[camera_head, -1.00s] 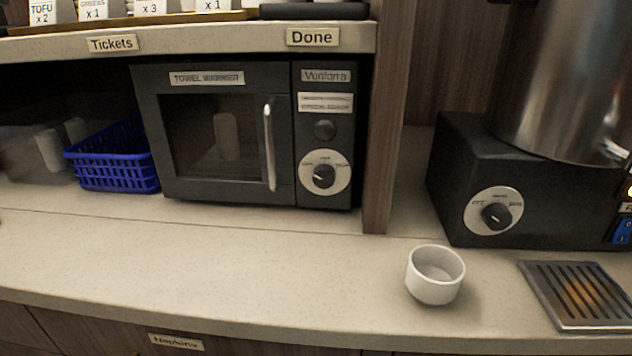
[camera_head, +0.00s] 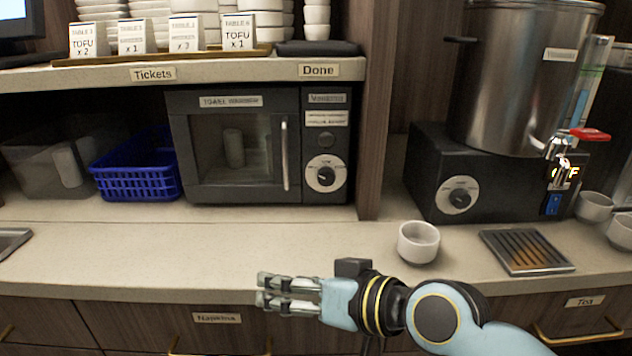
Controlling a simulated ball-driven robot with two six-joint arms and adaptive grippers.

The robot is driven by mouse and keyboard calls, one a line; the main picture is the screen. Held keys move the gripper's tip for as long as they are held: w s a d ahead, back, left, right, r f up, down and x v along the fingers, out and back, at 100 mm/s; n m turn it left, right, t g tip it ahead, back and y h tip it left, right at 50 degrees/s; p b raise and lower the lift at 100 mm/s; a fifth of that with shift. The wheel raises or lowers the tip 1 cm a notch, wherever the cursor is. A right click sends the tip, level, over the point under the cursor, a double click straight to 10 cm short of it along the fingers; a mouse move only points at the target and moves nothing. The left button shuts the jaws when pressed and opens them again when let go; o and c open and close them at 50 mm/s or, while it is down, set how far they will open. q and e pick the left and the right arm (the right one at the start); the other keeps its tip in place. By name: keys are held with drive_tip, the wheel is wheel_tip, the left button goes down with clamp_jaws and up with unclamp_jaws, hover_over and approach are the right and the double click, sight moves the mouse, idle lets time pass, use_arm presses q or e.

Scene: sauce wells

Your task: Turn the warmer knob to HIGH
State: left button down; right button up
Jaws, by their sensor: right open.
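The towel warmer (camera_head: 232,143) is a dark box with a glass door under the shelf. Its black knob (camera_head: 326,176) sits on a round white dial at the lower right of its front. The dial words are too small to read. A second black knob (camera_head: 459,199) on a white dial is on the black base (camera_head: 428,176) under the steel urn. My right gripper (camera_head: 262,290) is open and empty, pointing left in front of the counter's front edge, below and apart from both knobs. My left gripper is out of view.
A white cup (camera_head: 418,243) and a slatted drip tray (camera_head: 527,251) stand on the counter at right. A wooden post (camera_head: 376,130) separates the warmer from the urn (camera_head: 515,85). A blue basket (camera_head: 137,180) is left of the warmer. The counter before the warmer is clear.

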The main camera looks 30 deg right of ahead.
drive_tip(key=w+r+m+t, duration=0.1)
drive_tip(key=w+d+r+m+t, duration=0.1)
drive_tip(key=w+r+m+t, duration=0.1)
drive_tip(key=w, duration=0.1)
drive_tip(key=shift+d+r+h, duration=0.15)
drive_tip(key=shift+d+h, duration=0.15)
drive_tip(key=shift+h, duration=0.1)
drive_tip(key=w+d+r+m+t+h, duration=0.3)
drive_tip(key=d+m+h, duration=0.1)
drive_tip(key=m, duration=0.1)
drive_tip(key=m+g+h, duration=0.2)
drive_tip(key=m+h, duration=0.5)
approach(328, 180)
drive_tip(key=shift+s+a+r, duration=0.2)
drive_tip(key=shift+s+a, duration=0.35)
drive_tip(key=shift+a, duration=0.3)
drive_tip(key=shift+d+f+m+h, duration=0.2)
drive_tip(key=shift+d+m+h, duration=0.15)
drive_tip(key=shift+m, duration=0.15)
drive_tip(key=x, duration=1)
drive_tip(key=shift+w+d, duration=0.2)
drive_tip(key=shift+w, duration=0.1)
drive_tip(key=c, duration=1.1)
